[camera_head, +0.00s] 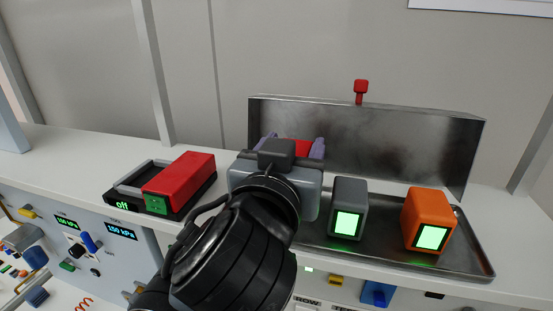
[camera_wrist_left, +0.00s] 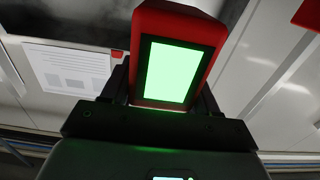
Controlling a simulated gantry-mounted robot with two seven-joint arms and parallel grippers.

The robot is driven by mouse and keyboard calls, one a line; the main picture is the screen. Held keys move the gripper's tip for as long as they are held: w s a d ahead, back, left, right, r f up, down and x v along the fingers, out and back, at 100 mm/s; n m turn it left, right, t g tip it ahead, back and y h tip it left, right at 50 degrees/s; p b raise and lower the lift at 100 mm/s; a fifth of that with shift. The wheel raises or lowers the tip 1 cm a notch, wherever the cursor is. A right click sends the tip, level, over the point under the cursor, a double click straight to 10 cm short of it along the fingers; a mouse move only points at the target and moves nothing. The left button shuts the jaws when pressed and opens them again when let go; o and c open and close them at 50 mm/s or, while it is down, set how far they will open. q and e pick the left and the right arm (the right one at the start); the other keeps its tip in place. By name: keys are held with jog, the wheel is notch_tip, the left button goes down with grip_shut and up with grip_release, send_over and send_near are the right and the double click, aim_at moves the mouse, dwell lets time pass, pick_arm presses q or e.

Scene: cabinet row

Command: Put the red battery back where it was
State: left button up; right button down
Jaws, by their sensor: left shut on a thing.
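My left gripper (camera_head: 295,149) is shut on a red battery (camera_head: 299,146), which mostly hides behind the gripper in the head view. In the left wrist view the red battery (camera_wrist_left: 176,60) stands between the dark fingers, its lit green screen facing the camera. The gripper is over the left part of the metal tray (camera_head: 400,263), in front of its upright back panel. I cannot tell whether the battery touches the tray. A grey battery (camera_head: 349,195) and an orange battery (camera_head: 428,208) with green screens stand in the tray. My right gripper is not in view.
A black dock (camera_head: 127,201) marked "off" sits left on the white shelf, with a red block (camera_head: 186,175) on it. A red-knobbed lever (camera_head: 360,89) tops the metal back panel (camera_head: 400,140). The cabinet front below has controls and displays (camera_head: 122,231).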

pick_arm(q)
jog(key=shift+w+a+f+p, duration=0.1)
jog(key=shift+w+a+f, duration=0.35)
jog(key=shift+f, duration=0.55)
jog(key=shift+w+a+f+p, duration=0.15)
jog(key=shift+w+a+f, duration=0.25)
jog(key=shift+f, duration=0.6)
jog(key=shift+w+a+f+p, duration=0.1)
jog(key=shift+w+a+f, duration=0.35)
jog(key=shift+f, duration=0.55)
jog(key=shift+d, duration=0.15)
jog(key=shift+f, duration=0.1)
jog(key=shift+f, duration=0.15)
jog(key=o, duration=1.4)
jog(key=shift+o, duration=0.2)
